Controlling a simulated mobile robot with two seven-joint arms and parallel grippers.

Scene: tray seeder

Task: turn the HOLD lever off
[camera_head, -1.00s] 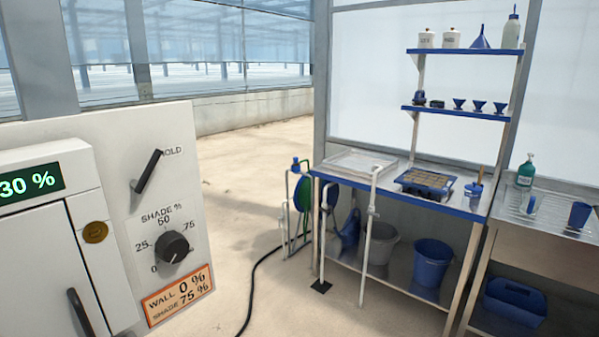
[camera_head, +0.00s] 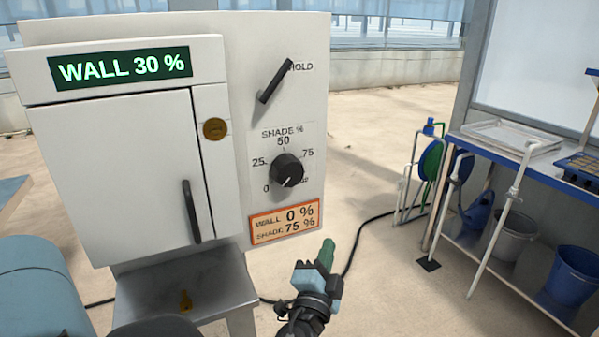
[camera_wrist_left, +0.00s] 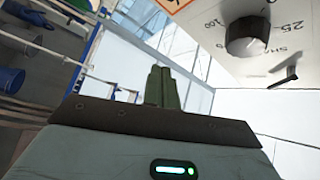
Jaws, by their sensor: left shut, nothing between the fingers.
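The HOLD lever (camera_head: 273,82) is a black bar on the white control panel (camera_head: 320,120). It slants, with its upper end to the right by the HOLD lettering and its lower end to the left. My left gripper (camera_head: 326,251) is below the panel's lower right corner, apart from the lever, with its green fingers shut and empty, pointing up. In the left wrist view, the shut fingers (camera_wrist_left: 162,87) touch nothing, and the dark lever (camera_wrist_left: 285,77) shows at the right, beyond the fingertips. My right gripper is not in view.
Below the lever are the black SHADE knob (camera_head: 287,169) and an orange label (camera_head: 284,221). A white cabinet door (camera_head: 120,180) with a black handle (camera_head: 191,211) is left of them; its display reads WALL 30 %. A bench (camera_head: 528,175) with buckets stands right. Floor between is mostly clear.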

